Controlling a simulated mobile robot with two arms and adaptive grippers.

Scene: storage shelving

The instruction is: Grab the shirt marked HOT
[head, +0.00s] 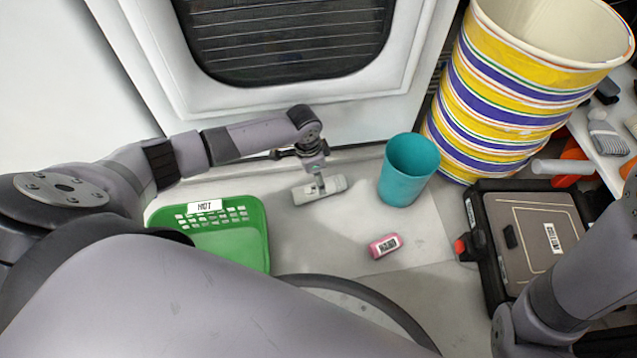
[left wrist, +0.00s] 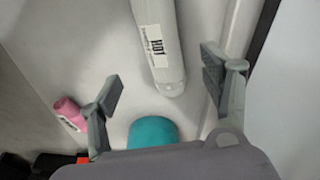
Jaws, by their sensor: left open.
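No shirt shows in either view. A pale grey, long, rounded object (head: 334,187) lies on the light floor under my left gripper (head: 318,182). In the left wrist view a pale long object (left wrist: 168,75) with a white label reading HOT lies between the fingers of my left gripper (left wrist: 163,83); it seems to be the same one. The fingers are wide apart, one on each side, and I see no contact. A green basket (head: 225,240) at left in the head view also has a label (head: 205,206) reading HOT. My right gripper is out of view.
A teal cup (head: 408,170) stands just right of the pale object. A pink labelled item (head: 384,246) lies in front of it. A large striped bucket (head: 520,90) and a black case (head: 525,235) are at right. A white-framed dark window panel (head: 290,40) is behind.

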